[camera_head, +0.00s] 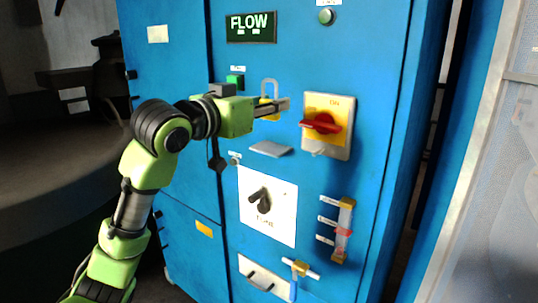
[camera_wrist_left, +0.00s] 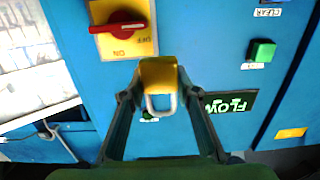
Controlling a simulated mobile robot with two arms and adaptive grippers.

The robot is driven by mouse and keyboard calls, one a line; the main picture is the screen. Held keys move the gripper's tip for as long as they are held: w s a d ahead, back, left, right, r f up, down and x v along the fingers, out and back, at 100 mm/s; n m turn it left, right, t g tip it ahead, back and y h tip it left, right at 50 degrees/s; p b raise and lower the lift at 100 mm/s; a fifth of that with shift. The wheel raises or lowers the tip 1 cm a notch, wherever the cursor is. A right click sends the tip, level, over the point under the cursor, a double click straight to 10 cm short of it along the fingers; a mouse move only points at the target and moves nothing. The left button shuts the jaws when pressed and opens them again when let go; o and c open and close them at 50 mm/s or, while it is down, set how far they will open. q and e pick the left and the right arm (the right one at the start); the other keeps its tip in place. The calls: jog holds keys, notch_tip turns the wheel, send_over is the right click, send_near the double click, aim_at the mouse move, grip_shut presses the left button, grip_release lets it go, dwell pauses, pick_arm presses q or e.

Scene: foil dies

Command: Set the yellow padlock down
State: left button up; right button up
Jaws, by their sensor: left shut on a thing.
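The yellow padlock (camera_wrist_left: 159,72) with a pale grey shackle is between the fingertips of my left gripper (camera_wrist_left: 159,88) in the left wrist view, and the fingers are shut on it. In the head view the padlock (camera_head: 266,114) is partly hidden behind the fingers of my left gripper (camera_head: 272,108); its shackle points up. It is held in front of the blue cabinet, left of the red rotary switch (camera_head: 321,123) on its yellow plate. A small grey shelf (camera_head: 270,149) juts from the cabinet below the padlock. My right gripper is not in view.
The blue cabinet (camera_head: 285,70) carries a FLOW display (camera_head: 251,27), a green button (camera_head: 235,80), a black knob on a white plate (camera_head: 264,201) and a clear gauge tube (camera_head: 342,232). A mesh panel (camera_head: 490,180) stands at the right.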

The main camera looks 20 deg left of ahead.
pick_arm(q)
jog(key=shift+r, duration=0.4)
jog(key=shift+w+a, duration=0.1)
jog(key=shift+w, duration=0.05)
jog(key=w+a+f+p, duration=0.1)
jog(key=w+f, duration=0.1)
jog(key=w, duration=0.2)
jog(key=w+a+f+p, duration=0.1)
jog(key=w+f+p, duration=0.1)
jog(key=w+f, duration=0.1)
jog(key=w+a+f+p, duration=0.1)
jog(key=w+f+p, duration=0.1)
jog(key=w+f, duration=0.1)
jog(key=shift+w+a, duration=0.3)
jog(key=shift+w, duration=0.55)
jog(key=shift+w+a+f, duration=0.1)
jog(key=shift+w+f, duration=0.25)
jog(key=shift+f, duration=0.1)
jog(key=f, duration=0.1)
jog(key=f+p, duration=0.2)
jog(key=shift+w, duration=0.25)
jog(key=shift+a+f, duration=0.1)
jog(key=shift+f, duration=0.2)
